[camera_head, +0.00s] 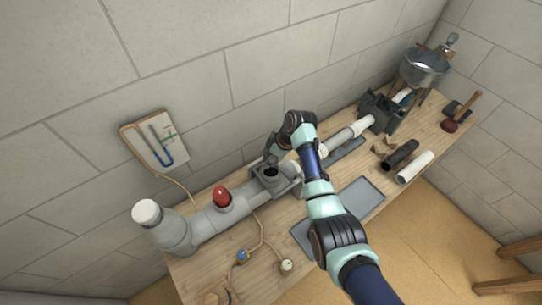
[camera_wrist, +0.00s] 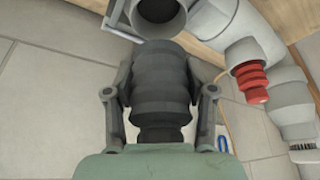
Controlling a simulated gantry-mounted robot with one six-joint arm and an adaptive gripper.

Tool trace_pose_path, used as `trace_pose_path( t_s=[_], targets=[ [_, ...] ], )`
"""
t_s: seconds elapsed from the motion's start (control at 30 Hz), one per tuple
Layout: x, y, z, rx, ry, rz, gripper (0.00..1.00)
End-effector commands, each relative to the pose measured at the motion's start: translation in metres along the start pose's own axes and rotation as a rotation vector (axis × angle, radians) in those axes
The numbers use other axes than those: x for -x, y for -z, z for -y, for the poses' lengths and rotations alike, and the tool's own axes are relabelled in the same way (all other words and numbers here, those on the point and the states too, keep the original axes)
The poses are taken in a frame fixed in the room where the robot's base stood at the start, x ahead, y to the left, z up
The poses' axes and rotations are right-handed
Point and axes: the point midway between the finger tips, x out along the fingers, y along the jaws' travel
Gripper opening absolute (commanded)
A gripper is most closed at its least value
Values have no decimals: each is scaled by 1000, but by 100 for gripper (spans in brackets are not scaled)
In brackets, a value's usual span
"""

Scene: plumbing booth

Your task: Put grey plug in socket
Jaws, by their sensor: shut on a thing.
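In the wrist view, my gripper (camera_wrist: 160,78) is shut on the grey plug (camera_wrist: 160,90), a dark, stepped, ribbed piece between its two fingers. An open grey pipe socket (camera_wrist: 188,38) with a dark inside lies just beyond the plug's far end. The plug overlaps the socket's rim in this view; I cannot tell whether they touch. In the head view, my gripper (camera_head: 272,155) is over the grey pipe line, at the open socket (camera_head: 284,184). The plug is not clear there. A red plug (camera_head: 221,195) sits in a neighbouring branch of the pipe; it also shows in the wrist view (camera_wrist: 250,82).
A white cap (camera_head: 146,212) tops the pipe's left end. Cords with a blue end (camera_head: 241,256) and a white end (camera_head: 286,266) lie in front. A tray (camera_head: 362,194), loose pipes (camera_head: 414,167) and a metal bowl (camera_head: 424,66) are to the right. The wall is close behind.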

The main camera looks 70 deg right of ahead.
Motion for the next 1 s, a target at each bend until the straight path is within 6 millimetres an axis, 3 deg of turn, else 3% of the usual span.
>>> trace_pose_path(
  t_s=[1.0],
  targets=[
    [-65, -27, 0, 0, 0, 0, 0]
  ],
)
